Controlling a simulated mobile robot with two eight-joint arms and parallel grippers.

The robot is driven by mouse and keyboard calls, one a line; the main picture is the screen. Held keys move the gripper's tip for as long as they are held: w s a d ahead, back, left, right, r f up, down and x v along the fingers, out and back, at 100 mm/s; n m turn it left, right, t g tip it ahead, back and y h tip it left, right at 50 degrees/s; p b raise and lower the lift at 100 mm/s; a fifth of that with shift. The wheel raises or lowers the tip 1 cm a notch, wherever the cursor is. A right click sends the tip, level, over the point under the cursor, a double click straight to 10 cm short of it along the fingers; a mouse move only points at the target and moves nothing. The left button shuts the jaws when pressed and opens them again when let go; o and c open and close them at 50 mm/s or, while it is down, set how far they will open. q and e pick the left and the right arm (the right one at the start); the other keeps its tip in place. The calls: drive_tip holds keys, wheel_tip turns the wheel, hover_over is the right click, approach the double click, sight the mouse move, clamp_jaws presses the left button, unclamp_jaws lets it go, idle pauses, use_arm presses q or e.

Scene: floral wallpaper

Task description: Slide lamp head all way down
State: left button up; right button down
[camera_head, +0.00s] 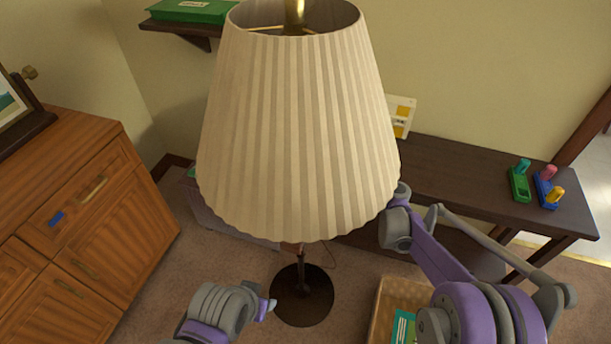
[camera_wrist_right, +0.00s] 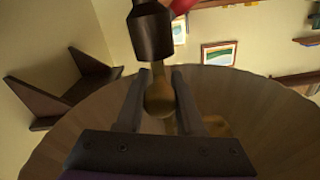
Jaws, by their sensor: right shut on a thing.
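The floor lamp has a large cream pleated shade (camera_head: 298,135), upright in the middle of the head view. Its dark round base (camera_head: 302,296) stands on the carpet below, with a short stretch of pole showing under the shade. In the right wrist view, my right gripper (camera_wrist_right: 159,98) is shut on a brass ball-shaped knob (camera_wrist_right: 160,99), with a dark cylinder (camera_wrist_right: 151,34) just above it. The shade's rim (camera_wrist_right: 60,135) spreads around the fingers. In the head view the shade hides this gripper. My left gripper (camera_head: 268,305) is low, left of the base; its jaw opening is unclear.
A wooden cabinet (camera_head: 90,200) stands at the left. A dark bench (camera_head: 460,185) with small colourful items (camera_head: 537,185) is behind right. A wicker basket (camera_head: 385,305) sits on the floor by my right arm. A wall shelf (camera_head: 185,28) holds a green box (camera_head: 195,10).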

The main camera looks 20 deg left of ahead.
drive_tip(key=c, duration=0.5)
unclamp_jaws()
drive_tip(key=shift+f, duration=0.15)
drive_tip(key=shift+c, duration=0.2)
drive_tip(key=d, duration=1)
drive_tip(key=shift+s+d+p, duration=0.15)
drive_tip(key=shift+d+p, duration=0.25)
drive_tip(key=shift+s, duration=0.1)
